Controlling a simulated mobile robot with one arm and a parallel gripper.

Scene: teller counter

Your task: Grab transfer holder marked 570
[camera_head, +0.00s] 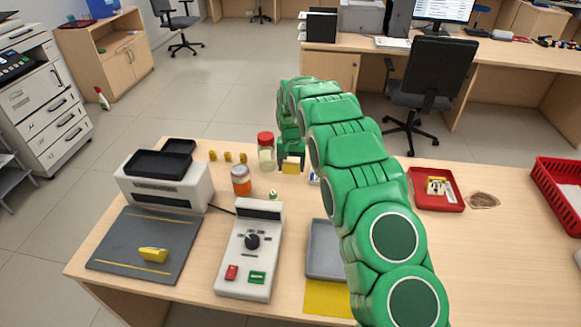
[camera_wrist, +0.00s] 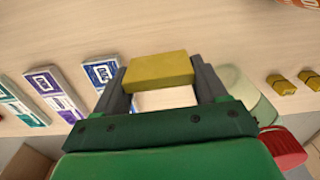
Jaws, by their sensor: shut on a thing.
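My gripper (camera_head: 290,163) is at the far side of the counter, just right of the red-lidded jar (camera_head: 265,152). It is shut on a yellow block (camera_wrist: 158,71), whose ends sit between the two dark fingers in the wrist view. The block also shows in the head view (camera_head: 290,169). No number is readable on it. I cannot tell whether it touches the counter. Other small yellow holders (camera_head: 228,157) stand in a row left of the jar, and two show in the wrist view (camera_wrist: 282,84). Another yellow holder (camera_head: 153,254) lies on the grey mat (camera_head: 125,240).
An orange jar (camera_head: 241,181), a white device (camera_head: 250,250) and a printer-like machine (camera_head: 165,188) stand on the left. Coloured cards (camera_wrist: 55,95) lie beside my gripper. A grey tray (camera_head: 325,250) is partly behind my arm. A red tray (camera_head: 436,190) and red basket (camera_head: 562,190) are right.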

